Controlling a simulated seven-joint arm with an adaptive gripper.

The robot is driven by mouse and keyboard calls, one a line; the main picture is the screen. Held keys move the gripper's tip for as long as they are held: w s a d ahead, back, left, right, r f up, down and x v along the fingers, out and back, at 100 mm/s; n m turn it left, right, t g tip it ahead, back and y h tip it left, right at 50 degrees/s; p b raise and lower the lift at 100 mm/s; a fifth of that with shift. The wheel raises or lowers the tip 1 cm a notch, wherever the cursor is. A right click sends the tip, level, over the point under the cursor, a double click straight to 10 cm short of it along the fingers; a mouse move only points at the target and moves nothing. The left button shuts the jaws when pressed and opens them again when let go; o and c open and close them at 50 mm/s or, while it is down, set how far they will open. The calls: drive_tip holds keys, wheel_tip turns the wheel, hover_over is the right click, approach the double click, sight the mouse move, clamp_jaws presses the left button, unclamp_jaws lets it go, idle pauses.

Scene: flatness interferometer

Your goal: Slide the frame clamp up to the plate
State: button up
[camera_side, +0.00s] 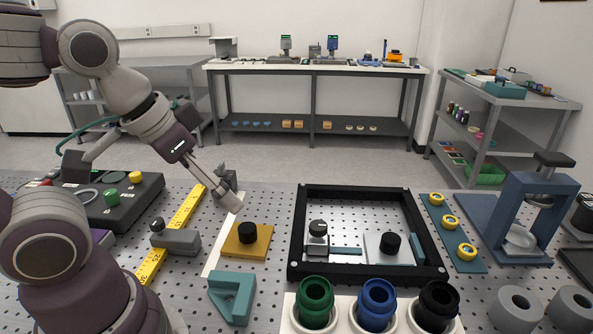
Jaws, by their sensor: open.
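A black square frame (366,280) lies on the perforated table, right of centre. Inside it, at left, a small block with a black knob (318,228) appears to be the frame clamp; a teal bar (347,251) extends from it to the right. A light square plate (377,261) with a black knob sits farther right in the frame, apart from the bar's end by a small gap. A teal strip (417,249) stands at the plate's right. My gripper (232,203) is open and empty, pointing down outside the frame, to its left.
A yellow plate with a black knob (247,240) sits below my gripper. A grey clamp block (180,241) crosses a yellow ruler (150,265). Green, blue (376,300) and black cups line the front. A blue press (540,220) stands right, beside a strip of yellow rings (450,222).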

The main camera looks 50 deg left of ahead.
sight(301, 243)
idle(0.3)
